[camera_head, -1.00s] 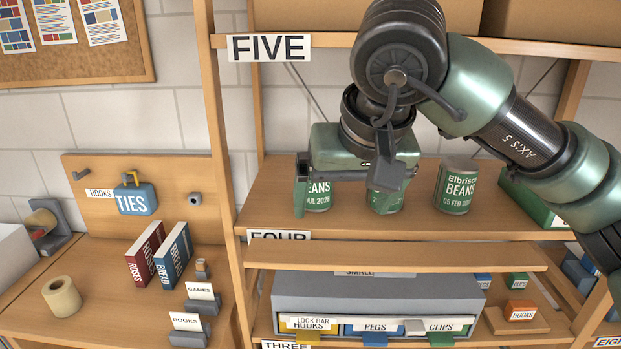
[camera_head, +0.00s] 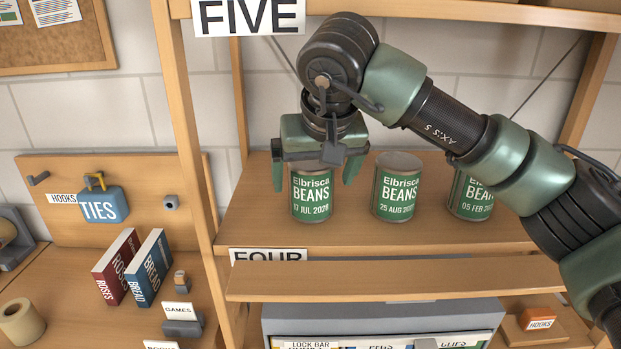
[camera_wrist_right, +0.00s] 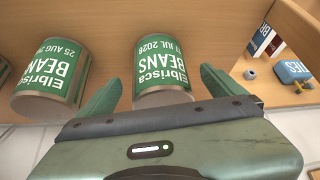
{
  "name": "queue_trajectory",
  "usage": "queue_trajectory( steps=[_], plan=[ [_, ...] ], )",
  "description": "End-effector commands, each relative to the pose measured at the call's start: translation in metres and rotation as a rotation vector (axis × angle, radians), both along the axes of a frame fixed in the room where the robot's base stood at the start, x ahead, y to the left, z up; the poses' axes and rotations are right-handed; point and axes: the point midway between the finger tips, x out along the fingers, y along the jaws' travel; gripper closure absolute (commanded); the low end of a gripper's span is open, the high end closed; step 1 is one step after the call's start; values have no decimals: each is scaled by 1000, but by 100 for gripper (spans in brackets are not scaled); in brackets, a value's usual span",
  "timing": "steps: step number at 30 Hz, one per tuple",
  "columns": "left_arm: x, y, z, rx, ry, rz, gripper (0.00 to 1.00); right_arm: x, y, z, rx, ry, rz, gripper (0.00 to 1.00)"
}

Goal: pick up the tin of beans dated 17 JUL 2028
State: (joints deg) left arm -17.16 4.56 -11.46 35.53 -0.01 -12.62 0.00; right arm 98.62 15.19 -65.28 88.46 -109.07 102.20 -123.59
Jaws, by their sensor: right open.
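The green tin of beans dated 17 JUL 2028 (camera_head: 312,200) stands upright at the left of a row on the wooden shelf. My right gripper (camera_head: 315,178) is open at the upper part of this tin, with one finger on each side. In the right wrist view the same tin (camera_wrist_right: 164,62) lies between the two open fingers (camera_wrist_right: 160,78), upside down in the picture. Gaps show beside it, and I cannot tell whether anything touches. The gripper body hides the tin's top. My left gripper is not in view.
A tin dated 25 AUG (camera_head: 397,190) stands close on the right. A tin dated 05 FEB (camera_head: 470,200) is farther right, partly behind my right arm. A shelf upright (camera_head: 185,130) rises on the left. A lower wooden board (camera_head: 400,279) runs across the front.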

Motion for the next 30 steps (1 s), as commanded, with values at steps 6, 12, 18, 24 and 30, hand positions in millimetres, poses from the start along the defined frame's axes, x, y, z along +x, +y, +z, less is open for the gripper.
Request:
queue_trajectory(
  steps=[6, 12, 18, 24, 30],
  plan=[
    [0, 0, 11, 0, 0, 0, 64, 19, 4, 3, 1, 2, -3, 3],
    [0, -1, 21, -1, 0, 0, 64, 41, 8, -16, -2, 5, 0, 3],
    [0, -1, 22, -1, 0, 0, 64, 47, 9, -27, 0, 1, 0, 3],
    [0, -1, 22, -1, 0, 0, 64, 47, 9, -27, 0, 0, 1, 12],
    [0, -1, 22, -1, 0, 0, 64, 47, 9, -27, 0, 0, 1, 67]
  ],
)
